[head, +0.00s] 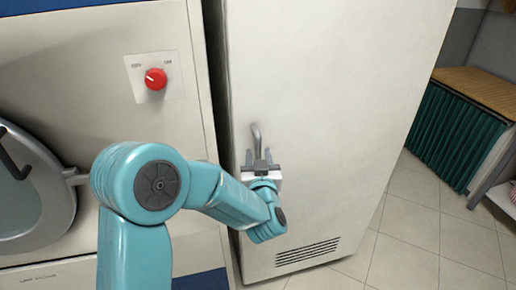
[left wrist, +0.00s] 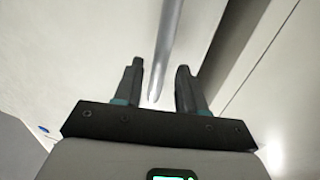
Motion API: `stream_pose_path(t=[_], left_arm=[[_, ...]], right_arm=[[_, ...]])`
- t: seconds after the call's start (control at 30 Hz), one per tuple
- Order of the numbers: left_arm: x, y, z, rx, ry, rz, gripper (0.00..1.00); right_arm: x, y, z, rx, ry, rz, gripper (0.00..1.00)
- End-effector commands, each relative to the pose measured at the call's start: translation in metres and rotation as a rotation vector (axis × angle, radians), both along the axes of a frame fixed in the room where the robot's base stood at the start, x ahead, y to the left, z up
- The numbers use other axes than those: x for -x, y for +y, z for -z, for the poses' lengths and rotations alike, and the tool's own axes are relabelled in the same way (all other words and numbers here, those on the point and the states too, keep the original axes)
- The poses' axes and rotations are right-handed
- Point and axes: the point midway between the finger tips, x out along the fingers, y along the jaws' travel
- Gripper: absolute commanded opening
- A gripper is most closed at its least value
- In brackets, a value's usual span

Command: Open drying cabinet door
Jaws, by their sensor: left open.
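The drying cabinet (head: 320,90) is the tall white unit in the middle of the head view; its door (head: 290,75) looks shut. A grey bar handle (head: 257,135) is on the door's left side, its lower part hidden by my gripper. My left gripper (head: 260,163) is open at the handle's lower part. In the left wrist view the handle (left wrist: 168,35) runs down between the two spread fingers of the left gripper (left wrist: 160,66), with a visible gap on each side. My right gripper is not in view.
A white machine with a red knob (head: 156,78) and a round door (head: 30,190) stands left of the cabinet, across a narrow dark gap. A wooden-topped counter (head: 480,88) with a green curtain (head: 455,135) is at the right. The tiled floor (head: 400,255) between is clear.

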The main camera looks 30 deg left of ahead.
Motion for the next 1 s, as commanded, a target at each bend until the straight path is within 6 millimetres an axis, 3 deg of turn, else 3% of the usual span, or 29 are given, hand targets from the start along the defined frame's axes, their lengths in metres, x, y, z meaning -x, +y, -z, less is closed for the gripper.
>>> stream_pose_path(t=[0.2, 0.53, 0.67, 1.0], left_arm=[[-0.019, 0.015, 0.000, 0.000, 0.000, 0.000, 0.41], [-0.022, 0.017, 0.000, 0.001, 0.001, 0.001, 0.41], [-0.022, 0.017, 0.000, 0.001, 0.001, 0.001, 0.00], [-0.021, 0.015, 0.001, 0.000, 0.000, -0.002, 0.00]], right_arm=[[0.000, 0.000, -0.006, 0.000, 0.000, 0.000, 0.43], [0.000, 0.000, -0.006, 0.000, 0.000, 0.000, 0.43], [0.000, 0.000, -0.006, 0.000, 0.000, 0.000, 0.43], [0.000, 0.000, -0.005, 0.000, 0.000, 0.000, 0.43]])
